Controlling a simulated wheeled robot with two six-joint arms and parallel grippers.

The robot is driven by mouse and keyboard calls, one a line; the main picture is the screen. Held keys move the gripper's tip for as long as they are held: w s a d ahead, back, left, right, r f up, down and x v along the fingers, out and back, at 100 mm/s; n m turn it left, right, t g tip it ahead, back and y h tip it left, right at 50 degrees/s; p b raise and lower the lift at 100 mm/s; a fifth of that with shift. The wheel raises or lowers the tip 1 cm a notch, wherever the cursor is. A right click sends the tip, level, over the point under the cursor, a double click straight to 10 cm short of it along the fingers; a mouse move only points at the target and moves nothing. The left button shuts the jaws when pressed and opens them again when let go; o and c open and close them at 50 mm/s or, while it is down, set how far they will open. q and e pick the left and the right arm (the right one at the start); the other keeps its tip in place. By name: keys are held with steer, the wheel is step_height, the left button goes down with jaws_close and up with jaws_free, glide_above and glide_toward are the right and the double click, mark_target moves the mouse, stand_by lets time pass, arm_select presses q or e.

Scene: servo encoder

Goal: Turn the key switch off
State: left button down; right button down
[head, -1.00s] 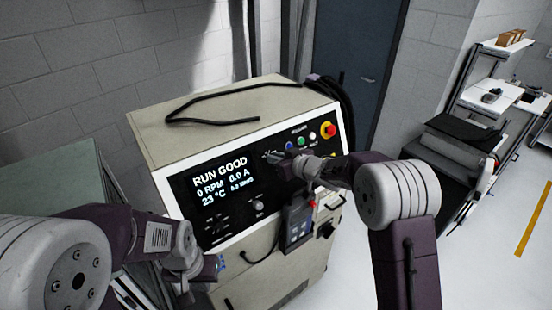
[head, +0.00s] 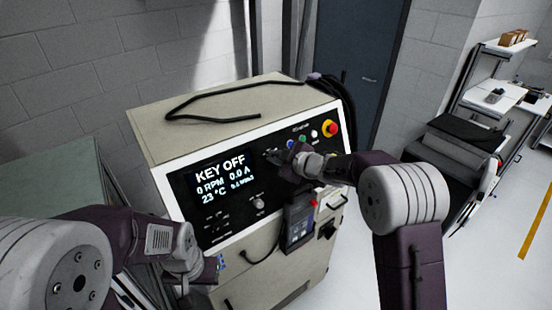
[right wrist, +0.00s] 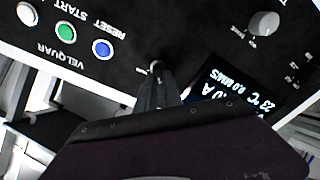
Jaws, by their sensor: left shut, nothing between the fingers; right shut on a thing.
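The control cabinet (head: 160,130) has a black front panel with a lit display (head: 222,178) reading "KEY OFF", "0 RPM", "0.0 A" and "23 °C". My right gripper (head: 275,158) is at the panel just right of the display, shut on the key of the key switch. Its fingers mostly hide the key. In the right wrist view a small bright bit of the key switch (right wrist: 156,65) shows at the fingertips. My left gripper (head: 219,265) is shut and empty, low in front of the cabinet and apart from the panel.
Blue, green and white buttons and a red emergency stop (head: 330,129) lie right of the key switch. A grey knob (head: 258,202) is below the display. A handheld unit (head: 298,228) hangs on the front. A black cable (head: 215,117) lies on top.

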steer(key=shift+n, duration=0.4)
steer(key=c, duration=1.5)
jaws_free()
steer(key=shift+a, duration=0.1)
steer(key=b+v, duration=0.1)
steer(key=v, duration=0.8)
steer(key=shift+w, duration=0.1)
